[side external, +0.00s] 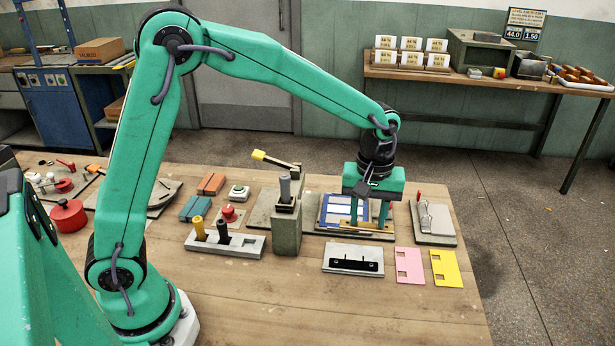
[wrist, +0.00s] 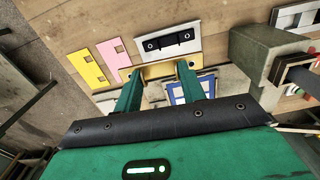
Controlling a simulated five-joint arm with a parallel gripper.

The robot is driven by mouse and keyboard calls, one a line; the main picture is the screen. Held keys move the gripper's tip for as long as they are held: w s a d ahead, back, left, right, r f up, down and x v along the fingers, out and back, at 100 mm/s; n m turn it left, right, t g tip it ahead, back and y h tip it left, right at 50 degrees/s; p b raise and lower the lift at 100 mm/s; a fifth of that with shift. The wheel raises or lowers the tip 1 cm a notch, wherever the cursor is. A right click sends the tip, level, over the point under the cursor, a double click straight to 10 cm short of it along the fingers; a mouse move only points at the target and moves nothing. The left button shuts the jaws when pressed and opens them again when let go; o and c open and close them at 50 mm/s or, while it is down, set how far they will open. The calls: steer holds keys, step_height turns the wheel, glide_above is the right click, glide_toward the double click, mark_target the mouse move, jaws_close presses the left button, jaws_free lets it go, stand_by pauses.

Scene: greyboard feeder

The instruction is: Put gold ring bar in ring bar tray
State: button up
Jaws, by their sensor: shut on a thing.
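The gold ring bar (side external: 366,226) is a narrow gold strip between my gripper's fingertips (side external: 368,222), low over the bench at the front of a board with a blue-framed panel. In the wrist view the gold bar (wrist: 158,70) spans between the two green fingers (wrist: 160,78). My gripper is shut on it. I cannot tell whether the bar touches the board below. A pale plate with a black slotted inset (side external: 353,261), seemingly the ring bar tray, lies in front of the bar; the tray (wrist: 168,43) is just beyond the fingertips in the wrist view. Its black inset looks empty.
A pink card (side external: 409,266) and a yellow card (side external: 446,268) lie right of the tray. A grey block with a lever (side external: 286,225) stands left of my gripper. A grey plate with a clamp (side external: 433,220) is at the right. Bare wood lies in front.

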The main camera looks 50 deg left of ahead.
steer(key=s+d, duration=0.5)
glide_above(354, 251)
step_height(354, 251, down, 8)
steer(key=shift+r, duration=0.1)
steer(key=shift+f, duration=2.05)
steer(key=shift+f, duration=0.15)
steer(key=o, duration=1)
steer(key=shift+c, duration=0.2)
step_height(354, 251, up, 12)
steer(key=shift+r, duration=0.2)
